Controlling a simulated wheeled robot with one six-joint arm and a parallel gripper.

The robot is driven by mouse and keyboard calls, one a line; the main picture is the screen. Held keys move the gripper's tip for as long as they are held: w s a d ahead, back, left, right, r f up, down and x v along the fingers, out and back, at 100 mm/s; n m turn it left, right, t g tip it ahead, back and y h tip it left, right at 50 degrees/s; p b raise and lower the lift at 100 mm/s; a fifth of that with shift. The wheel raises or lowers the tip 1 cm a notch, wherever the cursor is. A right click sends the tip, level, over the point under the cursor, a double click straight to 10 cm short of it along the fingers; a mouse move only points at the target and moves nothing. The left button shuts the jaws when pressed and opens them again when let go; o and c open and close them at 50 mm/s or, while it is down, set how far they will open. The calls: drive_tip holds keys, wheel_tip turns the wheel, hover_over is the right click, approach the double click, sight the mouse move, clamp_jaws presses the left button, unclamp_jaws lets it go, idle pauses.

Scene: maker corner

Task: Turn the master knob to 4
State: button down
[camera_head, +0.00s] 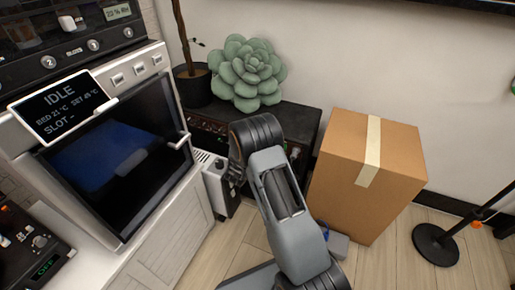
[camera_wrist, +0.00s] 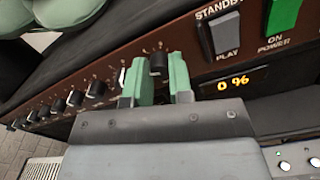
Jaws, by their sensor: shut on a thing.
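The amplifier (camera_wrist: 110,72) has a brown front panel with a row of black knobs, and it also shows in the head view (camera_head: 286,117) as a black box behind my arm. My gripper (camera_wrist: 160,70) has pale green fingers, one on each side of the rightmost black knob (camera_wrist: 158,62). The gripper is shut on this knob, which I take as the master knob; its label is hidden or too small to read. In the head view my arm hides the gripper and the knob.
A standby/play switch (camera_wrist: 222,35) and a green power switch (camera_wrist: 283,14) sit right of the knob. A succulent (camera_head: 246,74) stands on the amplifier. A cardboard box (camera_head: 345,195) is close on the right, and a white printer cabinet (camera_head: 165,235) stands on the left.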

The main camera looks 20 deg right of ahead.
drive_tip(key=shift+m+b, duration=3.15)
drive_tip(key=shift+m, duration=0.95)
drive_tip(key=c, duration=1)
unclamp_jaws()
drive_tip(key=shift+a, duration=0.1)
drive_tip(key=p+v, duration=0.4)
drive_tip(key=v, duration=0.9)
drive_tip(key=shift+s+a, duration=0.25)
drive_tip(key=shift+r, duration=0.1)
